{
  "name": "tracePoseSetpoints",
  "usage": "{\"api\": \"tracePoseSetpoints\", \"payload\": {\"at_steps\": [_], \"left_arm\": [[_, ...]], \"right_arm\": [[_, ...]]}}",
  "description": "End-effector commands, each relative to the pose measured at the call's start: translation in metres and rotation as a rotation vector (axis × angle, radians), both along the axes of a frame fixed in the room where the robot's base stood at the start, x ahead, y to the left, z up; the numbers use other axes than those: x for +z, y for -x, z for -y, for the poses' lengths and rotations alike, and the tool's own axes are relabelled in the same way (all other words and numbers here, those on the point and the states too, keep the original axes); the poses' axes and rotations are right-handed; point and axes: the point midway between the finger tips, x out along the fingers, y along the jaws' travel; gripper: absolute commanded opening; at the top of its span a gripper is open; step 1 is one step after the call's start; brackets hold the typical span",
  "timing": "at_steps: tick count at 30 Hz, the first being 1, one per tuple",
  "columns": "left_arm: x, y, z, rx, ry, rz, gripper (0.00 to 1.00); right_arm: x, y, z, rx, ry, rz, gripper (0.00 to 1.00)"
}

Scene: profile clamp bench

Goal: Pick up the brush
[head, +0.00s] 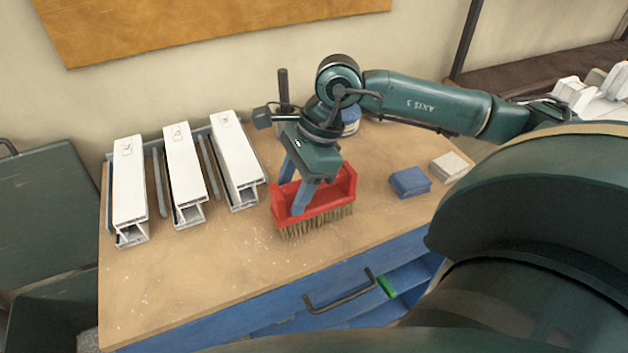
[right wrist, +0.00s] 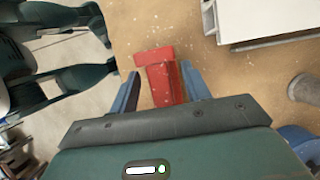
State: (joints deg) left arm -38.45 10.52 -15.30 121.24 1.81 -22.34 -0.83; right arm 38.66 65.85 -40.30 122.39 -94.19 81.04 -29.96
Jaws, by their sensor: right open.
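The brush (head: 335,196) has a red body and pale bristles, and stands bristles down on the wooden bench top in the head view. My right gripper (head: 290,198) reaches down over it from above. One blue finger shows in front of the red body and the other behind it. In the right wrist view the brush's red handle (right wrist: 166,82) lies between the two open fingers of the right gripper (right wrist: 160,72), with a gap visible on each side.
Several white profiles (head: 184,165) lie in a rack left of the brush. A blue block (head: 410,182) and a pale block (head: 449,167) lie to the right. A blue drawer with a dark handle (head: 340,297) is at the bench front. Bare bench (head: 190,275) shows front left.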

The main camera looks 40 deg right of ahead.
Motion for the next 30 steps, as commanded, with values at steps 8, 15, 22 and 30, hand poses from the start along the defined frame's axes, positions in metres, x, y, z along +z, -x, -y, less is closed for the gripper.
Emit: {"api": "tracePoseSetpoints", "payload": {"at_steps": [8,15,22,30], "left_arm": [[-0.0001,-0.0001,0.0006,0.000,0.001,0.000,0.63],[0.0027,-0.0011,0.0009,-0.001,0.004,0.006,0.63],[0.0053,-0.0020,0.0010,-0.001,0.006,0.011,0.63],[0.0044,-0.0020,0.0007,0.000,0.005,0.011,0.63]], "right_arm": [[0.0003,-0.0001,0.0004,0.000,0.000,0.000,0.33],[0.0004,-0.0001,0.0005,0.000,0.001,0.000,0.14],[0.0010,-0.0004,0.0005,0.000,0.000,0.001,0.00],[0.0084,-0.0011,0.0005,0.000,0.000,0.005,0.00]]}}
